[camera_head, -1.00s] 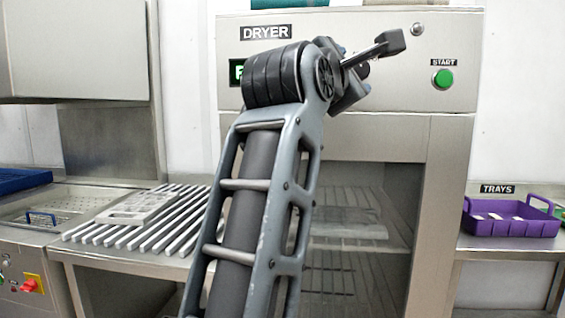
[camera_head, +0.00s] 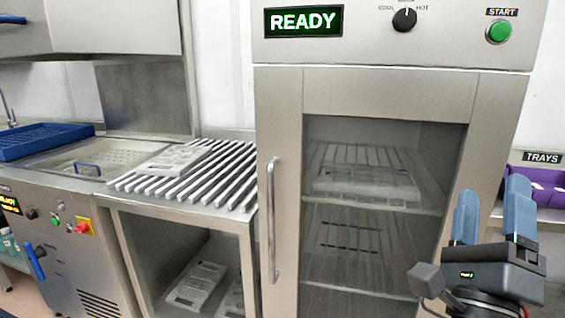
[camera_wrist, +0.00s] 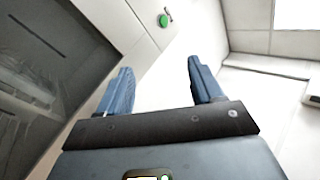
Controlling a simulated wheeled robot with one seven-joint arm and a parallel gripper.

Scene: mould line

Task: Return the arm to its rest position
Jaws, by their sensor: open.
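My gripper (camera_head: 493,215) is at the lower right of the head view, in front of the dryer's right side. Its two blue fingers point up, stand apart and hold nothing. In the wrist view the same fingers (camera_wrist: 160,92) are spread with only a pale wall between and beyond them. Most of my arm is out of the head view.
The dryer (camera_head: 390,92) has its glass door shut, with a mould plate on a shelf inside. A slatted rack (camera_head: 225,180) with a plate (camera_head: 172,160) stands left of it. A purple tray (camera_head: 550,187) is partly hidden behind my gripper. A blue basket (camera_head: 40,142) sits far left.

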